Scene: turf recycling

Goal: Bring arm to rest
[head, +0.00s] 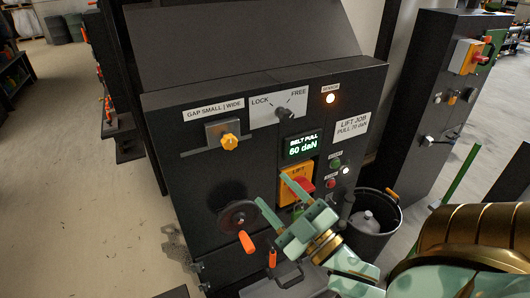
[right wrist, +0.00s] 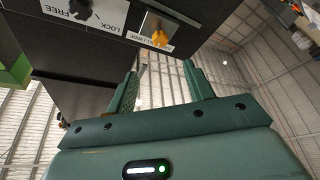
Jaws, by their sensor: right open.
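My right gripper (head: 271,189) is green and comes in from the lower right on my green and gold arm. Its two fingers are spread, with nothing between them, in front of the lower part of a dark control cabinet (head: 190,185). My left gripper is not in view.
A handwheel (head: 240,218) with an orange grip stands out from the cabinet, left of the gripper. A black bucket (head: 374,243) holding a grey jug stands right of it.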

